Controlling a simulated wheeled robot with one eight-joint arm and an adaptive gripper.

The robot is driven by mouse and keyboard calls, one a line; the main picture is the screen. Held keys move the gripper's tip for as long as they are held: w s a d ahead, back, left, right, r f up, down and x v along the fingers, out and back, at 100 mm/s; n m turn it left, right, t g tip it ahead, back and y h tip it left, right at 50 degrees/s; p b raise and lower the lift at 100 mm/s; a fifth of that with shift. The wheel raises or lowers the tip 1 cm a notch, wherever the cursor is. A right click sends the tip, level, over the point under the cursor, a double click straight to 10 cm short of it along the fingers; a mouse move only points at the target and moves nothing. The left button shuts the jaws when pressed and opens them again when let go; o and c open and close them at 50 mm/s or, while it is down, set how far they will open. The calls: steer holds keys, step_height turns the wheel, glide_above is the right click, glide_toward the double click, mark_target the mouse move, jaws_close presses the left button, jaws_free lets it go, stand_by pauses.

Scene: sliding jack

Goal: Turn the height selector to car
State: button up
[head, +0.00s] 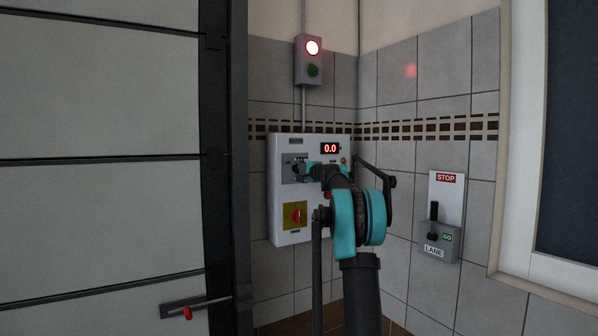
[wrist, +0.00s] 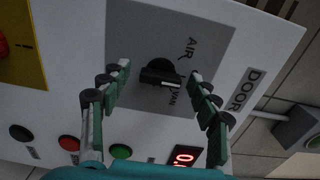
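The selector is a black knob (wrist: 158,73) on a grey plate (wrist: 205,25) in the wrist view. Its dark raised bar lies roughly sideways, with its right end near the label VAN. A label that looks like AIR stands above right; no CAR label is readable. My gripper (wrist: 157,76) is open, with one finger left of the knob and one right of it, both apart from it. In the head view the grey plate (head: 287,168) is on the white control box, and my gripper (head: 307,171) is in front of it, hiding most of the knob.
The control box (head: 284,215) also has a red switch on a yellow plate (head: 295,215) and a display reading 0.0 (head: 330,148). Red (wrist: 69,143) and green (wrist: 121,151) buttons show in the wrist view. A lane box (head: 446,200) is right; a door (head: 100,220) is left.

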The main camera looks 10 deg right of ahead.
steer(key=v, duration=1.2)
stand_by(0.3)
steer(key=s+a+f+n+g+y, duration=0.1)
steer(key=s+a+f+n+g, duration=0.35)
steer(key=s+a+f, duration=0.6)
steer(key=s+a+f+n+g, duration=0.3)
steer(key=s+a+f+n, duration=0.2)
steer(key=s+a+f, duration=0.55)
steer(key=s+d+f+n+g+h, duration=0.2)
steer(key=s+f+h, duration=0.1)
steer(key=s+f, duration=1.2)
steer(key=s+d+f+n+g+h, duration=0.3)
steer(key=s+f, duration=1.2)
steer(key=s, duration=0.4)
steer(key=shift+g, duration=0.35)
steer(key=shift+r, duration=0.1)
